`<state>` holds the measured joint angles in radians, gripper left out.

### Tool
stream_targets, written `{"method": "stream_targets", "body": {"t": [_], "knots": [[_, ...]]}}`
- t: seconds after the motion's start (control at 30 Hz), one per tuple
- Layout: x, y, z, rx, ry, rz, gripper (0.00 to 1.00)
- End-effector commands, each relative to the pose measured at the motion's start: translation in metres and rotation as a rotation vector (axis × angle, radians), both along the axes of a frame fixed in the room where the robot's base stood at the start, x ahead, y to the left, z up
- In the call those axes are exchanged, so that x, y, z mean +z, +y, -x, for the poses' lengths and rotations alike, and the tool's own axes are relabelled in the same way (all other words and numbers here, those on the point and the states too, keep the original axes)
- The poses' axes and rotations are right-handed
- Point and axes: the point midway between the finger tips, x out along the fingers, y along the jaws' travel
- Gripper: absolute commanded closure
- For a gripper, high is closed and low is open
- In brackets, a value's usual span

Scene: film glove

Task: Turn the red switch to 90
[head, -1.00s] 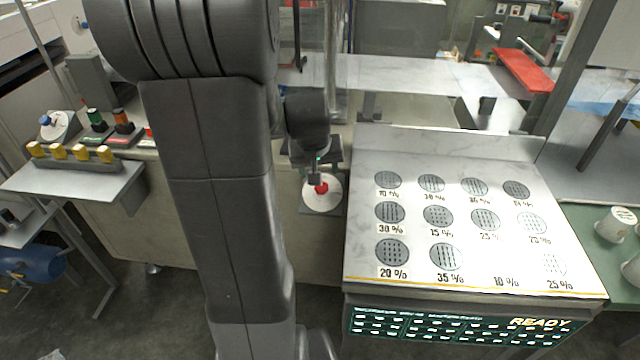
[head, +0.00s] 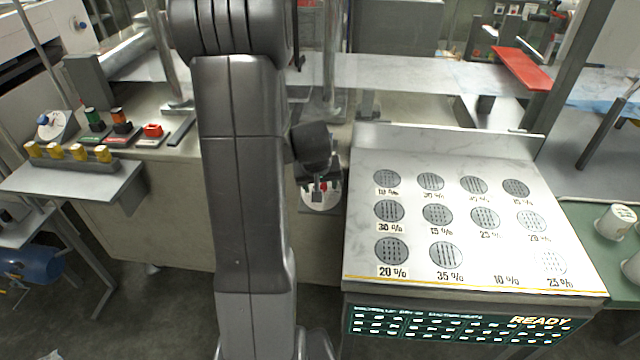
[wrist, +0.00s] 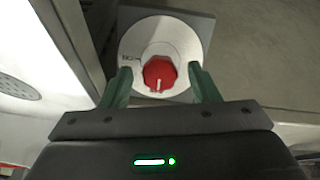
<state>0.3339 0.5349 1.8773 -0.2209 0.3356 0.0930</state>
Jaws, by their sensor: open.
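The red switch (wrist: 159,74) is a faceted red knob with a white pointer line, on a round white dial (wrist: 185,38) fixed to a grey square plate. In the wrist view the pointer aims down toward my gripper. My gripper (wrist: 160,85) is open, with one green finger on each side of the knob and gaps between. I cannot tell whether the fingers reach down to the knob's depth. In the head view my gripper (head: 320,190) covers much of the dial (head: 322,203), and only a bit of red shows. The dial's printed marks are mostly unreadable.
A marble-topped panel (head: 460,160) with round perforated discs and percent labels stands close to the right of the dial. At left are a shelf with yellow knobs (head: 68,152) and a red button (head: 152,130). White cups (head: 615,222) stand at far right.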

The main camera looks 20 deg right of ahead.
Motion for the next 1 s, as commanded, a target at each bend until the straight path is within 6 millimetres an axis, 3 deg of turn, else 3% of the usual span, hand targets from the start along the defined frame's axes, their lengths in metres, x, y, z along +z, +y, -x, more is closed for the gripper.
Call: {"method": "stream_targets", "body": {"t": [0.07,0.27,0.67,1.0], "knots": [[0.0002,0.0,0.0,0.0,0.0,0.0,0.48],[0.0003,0.0001,0.0001,0.0,0.0,0.0,0.88],[-0.0004,-0.0003,0.0,-0.055,-0.015,-0.028,0.89],[-0.0015,-0.0013,0.0001,-0.275,-0.071,-0.143,0.89]]}}
